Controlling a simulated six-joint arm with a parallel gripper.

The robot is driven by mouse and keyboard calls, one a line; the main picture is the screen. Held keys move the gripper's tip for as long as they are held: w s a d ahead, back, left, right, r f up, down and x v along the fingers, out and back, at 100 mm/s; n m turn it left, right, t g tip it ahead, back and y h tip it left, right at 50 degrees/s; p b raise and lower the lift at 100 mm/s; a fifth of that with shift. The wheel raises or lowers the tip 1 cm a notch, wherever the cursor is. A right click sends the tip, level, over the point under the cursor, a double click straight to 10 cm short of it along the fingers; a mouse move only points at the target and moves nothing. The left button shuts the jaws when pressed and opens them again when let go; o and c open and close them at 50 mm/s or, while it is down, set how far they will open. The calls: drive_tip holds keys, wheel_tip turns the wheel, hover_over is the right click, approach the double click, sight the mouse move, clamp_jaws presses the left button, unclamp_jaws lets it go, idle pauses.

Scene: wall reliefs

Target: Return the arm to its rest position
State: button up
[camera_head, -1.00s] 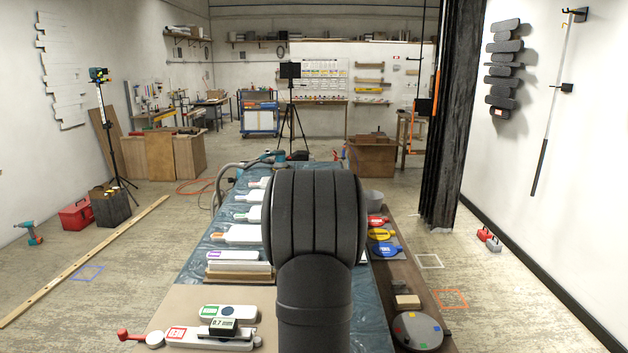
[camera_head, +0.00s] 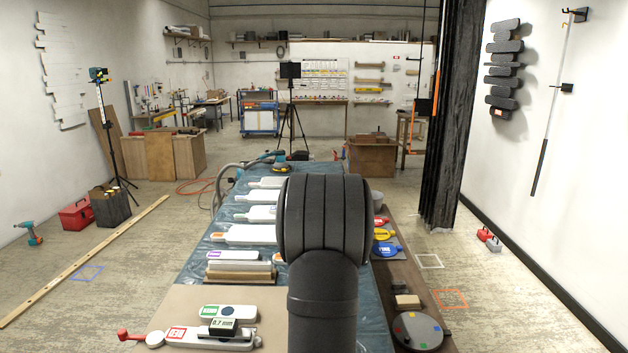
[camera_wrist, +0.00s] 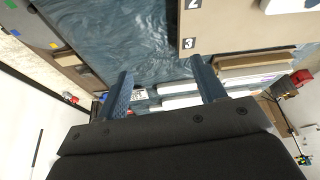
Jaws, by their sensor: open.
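My gripper (camera_wrist: 163,88) shows in the wrist view with its two blue fingers spread wide apart. Nothing is between the fingers; beyond them lie the blue sheet and some white pieces. In the head view my own dark arm stands over the middle of the table and hides part of it. My gripper itself does not show in the head view.
A long table with a blue sheet (camera_head: 225,235) carries several white pieces (camera_head: 243,234). A gauge reading 0.7 mm (camera_head: 222,326) lies at the front left. A black curtain (camera_head: 450,120) hangs behind.

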drive_tip(key=shift+w+d+m+h, duration=0.15)
drive_tip(key=shift+w+d+m, duration=0.15)
drive_tip(key=shift+d+m, duration=0.2)
drive_tip(key=shift+w+d+m+h, duration=0.15)
drive_tip(key=shift+w+d+m, duration=0.1)
drive_tip(key=shift+d+m, duration=0.2)
drive_tip(key=shift+a, duration=0.1)
idle(2.0)
drive_tip(key=s+a+n+y, duration=0.2)
drive_tip(key=s+a+n, duration=0.2)
drive_tip(key=a+n, duration=0.3)
drive_tip(key=shift+s+a+r+n+g+y, duration=0.2)
drive_tip(key=shift+s+a+n+g+y, duration=0.2)
drive_tip(key=shift+n, duration=0.15)
drive_tip(key=shift+w+d, duration=0.1)
idle(0.4)
